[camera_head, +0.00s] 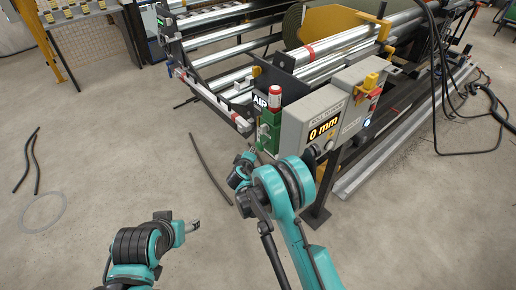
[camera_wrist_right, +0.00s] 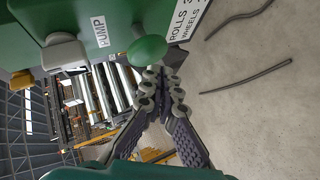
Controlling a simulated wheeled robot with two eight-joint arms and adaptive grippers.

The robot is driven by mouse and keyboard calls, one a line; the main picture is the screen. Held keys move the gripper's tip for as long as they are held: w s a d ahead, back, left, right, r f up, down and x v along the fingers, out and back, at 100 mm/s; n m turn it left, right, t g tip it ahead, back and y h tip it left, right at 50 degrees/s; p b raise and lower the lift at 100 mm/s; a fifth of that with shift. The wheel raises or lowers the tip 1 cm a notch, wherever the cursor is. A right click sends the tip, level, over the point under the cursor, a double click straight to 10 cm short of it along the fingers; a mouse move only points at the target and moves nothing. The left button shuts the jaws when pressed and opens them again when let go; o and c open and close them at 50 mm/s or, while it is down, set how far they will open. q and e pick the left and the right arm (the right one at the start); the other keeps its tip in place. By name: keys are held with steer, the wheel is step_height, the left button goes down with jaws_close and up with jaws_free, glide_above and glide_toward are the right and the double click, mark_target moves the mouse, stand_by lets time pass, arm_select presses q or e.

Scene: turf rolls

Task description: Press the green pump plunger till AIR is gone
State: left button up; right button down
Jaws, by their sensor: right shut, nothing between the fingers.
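The green pump housing (camera_head: 268,132) stands on the left side of the grey control box, with a dark AIR sign (camera_head: 260,101) above it. In the right wrist view the round green plunger knob (camera_wrist_right: 147,50) sticks out from the housing beside a PUMP label (camera_wrist_right: 101,32). My right gripper (camera_wrist_right: 162,78) is shut and empty, its fingertips right by the knob; I cannot tell if they touch. In the head view my right gripper (camera_head: 249,152) is low beside the housing, and the knob is not clear there. My left gripper (camera_head: 193,226) is over bare floor, too small to tell its opening.
The grey control box (camera_head: 302,128) shows 0 mm. A red-topped lamp (camera_head: 274,99) stands by the AIR sign. The metal roller frame (camera_head: 225,60) fills the back.

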mark_target(259, 148)
steer(key=shift+w+d, duration=0.15)
steer(key=shift+d, duration=0.1)
steer(key=shift+w+d, duration=0.8)
steer(key=shift+d, duration=0.35)
stand_by(1.4)
steer(key=shift+s+a, duration=0.1)
steer(key=shift+a, duration=0.05)
steer(key=shift+s+a, duration=0.45)
steer(key=shift+a, duration=0.2)
steer(key=shift+s+a, duration=0.45)
steer(key=shift+a, duration=0.15)
steer(key=shift+a, duration=0.1)
steer(key=s+a, duration=0.1)
steer(key=a, duration=0.1)
steer(key=s+a, duration=0.2)
stand_by(0.8)
